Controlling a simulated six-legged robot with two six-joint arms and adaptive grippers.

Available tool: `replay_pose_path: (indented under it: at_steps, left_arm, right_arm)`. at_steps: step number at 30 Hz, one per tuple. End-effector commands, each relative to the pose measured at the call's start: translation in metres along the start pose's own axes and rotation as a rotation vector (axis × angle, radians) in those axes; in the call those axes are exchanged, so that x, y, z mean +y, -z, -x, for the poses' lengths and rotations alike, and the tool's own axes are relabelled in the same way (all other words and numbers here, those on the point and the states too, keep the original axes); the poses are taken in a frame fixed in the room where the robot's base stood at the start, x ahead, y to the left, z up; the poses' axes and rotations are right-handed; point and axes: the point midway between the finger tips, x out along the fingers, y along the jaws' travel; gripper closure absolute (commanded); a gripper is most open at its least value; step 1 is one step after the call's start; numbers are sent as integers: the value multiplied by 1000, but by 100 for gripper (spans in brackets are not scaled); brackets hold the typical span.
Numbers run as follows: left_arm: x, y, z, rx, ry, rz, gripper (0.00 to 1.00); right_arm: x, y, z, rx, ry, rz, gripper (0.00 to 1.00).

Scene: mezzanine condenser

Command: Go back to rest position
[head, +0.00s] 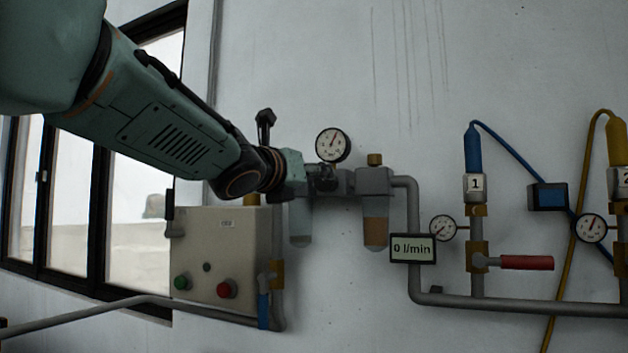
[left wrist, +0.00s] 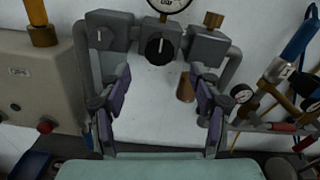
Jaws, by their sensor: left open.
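My left arm comes in from the upper left in the head view, and its gripper (head: 292,170) is in front of the left part of the wall-mounted air unit, hiding some of it. In the left wrist view the left gripper (left wrist: 160,108) is open, with its two fingers wide apart and nothing between them. The unit's black round knob (left wrist: 160,48) lies beyond the fingertips, in the middle. The pressure gauge (head: 333,145) sits above the unit, and the right grey block (head: 373,181) has a brass top. My right gripper is in neither view.
A beige control box (head: 215,250) with green and red buttons is below my left arm. A display (head: 412,248) reads 0 l/min. Pipes, a red-handled valve (head: 526,262) and blue and yellow hoses are at the right. The upper wall is bare.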

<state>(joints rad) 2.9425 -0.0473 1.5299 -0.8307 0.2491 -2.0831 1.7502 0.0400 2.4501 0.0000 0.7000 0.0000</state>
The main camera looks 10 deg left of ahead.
Motion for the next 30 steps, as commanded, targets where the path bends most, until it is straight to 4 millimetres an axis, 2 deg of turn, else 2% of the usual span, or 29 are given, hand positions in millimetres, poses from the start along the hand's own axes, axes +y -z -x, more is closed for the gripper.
replay_pose_path:
  at_steps: [5, 20, 23, 25, 30]
  left_arm:
    - [0, 0, 6, 0, 0, 1, 37]
    - [0, 0, 6, 0, 0, 16, 37]
    - [-1, -1, 6, -4, 7, 104, 37]
    - [-4, -2, 6, -12, 21, 234, 37]
    - [-3, 21, 8, 7, 40, 691, 37]
  right_arm:
    - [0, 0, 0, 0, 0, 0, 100]
    - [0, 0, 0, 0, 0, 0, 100]
    - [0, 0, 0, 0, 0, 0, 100]
    - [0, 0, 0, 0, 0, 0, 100]
    - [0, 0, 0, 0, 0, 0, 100]
